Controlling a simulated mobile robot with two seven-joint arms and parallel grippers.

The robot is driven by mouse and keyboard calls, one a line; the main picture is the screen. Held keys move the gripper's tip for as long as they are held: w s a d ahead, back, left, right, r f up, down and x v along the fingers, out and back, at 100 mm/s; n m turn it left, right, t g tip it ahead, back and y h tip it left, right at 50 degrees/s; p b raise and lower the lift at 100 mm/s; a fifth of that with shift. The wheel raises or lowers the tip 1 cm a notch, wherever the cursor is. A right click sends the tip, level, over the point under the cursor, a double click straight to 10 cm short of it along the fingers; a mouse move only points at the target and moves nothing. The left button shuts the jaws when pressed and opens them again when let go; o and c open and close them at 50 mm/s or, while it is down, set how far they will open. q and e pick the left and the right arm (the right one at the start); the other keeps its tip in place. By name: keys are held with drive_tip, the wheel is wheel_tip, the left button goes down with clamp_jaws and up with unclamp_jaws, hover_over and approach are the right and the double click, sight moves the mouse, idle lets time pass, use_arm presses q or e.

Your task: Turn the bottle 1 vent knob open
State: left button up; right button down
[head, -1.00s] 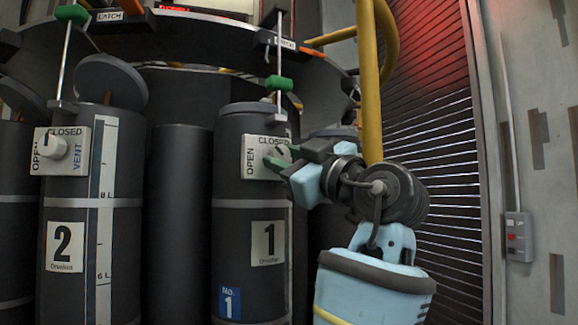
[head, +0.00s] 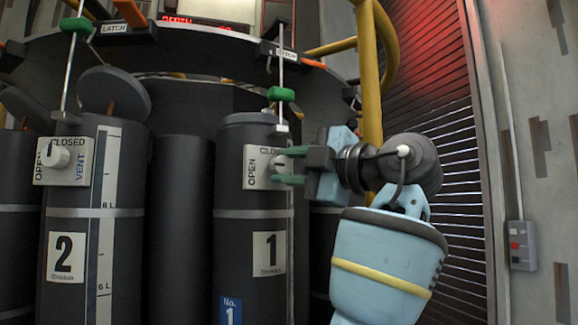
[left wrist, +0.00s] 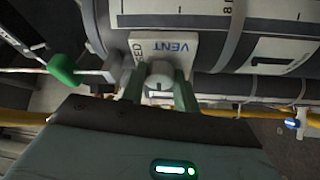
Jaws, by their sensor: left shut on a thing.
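Bottle 1 (head: 252,205) is a dark upright cylinder with a "1" label. Its white vent plate (head: 250,180) reads OPEN at left and CLOSED at top, partly covered by my gripper. My left gripper (head: 284,166) comes from the right, its green fingers one above the other, shut on the vent knob. In the left wrist view the pale round knob (left wrist: 160,74) sits between the fingers. A short dark mark shows on its lower side, away from the word VENT. The OPEN word is hidden there. My right gripper is out of view.
Bottle 2 (head: 62,225), with its own vent knob (head: 55,157), stands to the left. A rod with a green handle (head: 281,94) rises just above bottle 1's plate. A yellow post (head: 371,85) stands close behind my arm. A louvred wall (head: 430,100) is at right.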

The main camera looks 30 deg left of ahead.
use_arm(q)
drive_tip(key=shift+n, duration=0.3)
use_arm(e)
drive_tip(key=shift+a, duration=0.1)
use_arm(q)
drive_tip(key=o, duration=1)
drive_tip(key=shift+d, duration=0.25)
drive_tip(key=d, duration=0.5)
drive_tip(key=d+b, duration=0.1)
drive_tip(key=d, duration=0.1)
drive_tip(key=shift+s+d+f, duration=0.2)
drive_tip(key=shift+s+f, duration=0.1)
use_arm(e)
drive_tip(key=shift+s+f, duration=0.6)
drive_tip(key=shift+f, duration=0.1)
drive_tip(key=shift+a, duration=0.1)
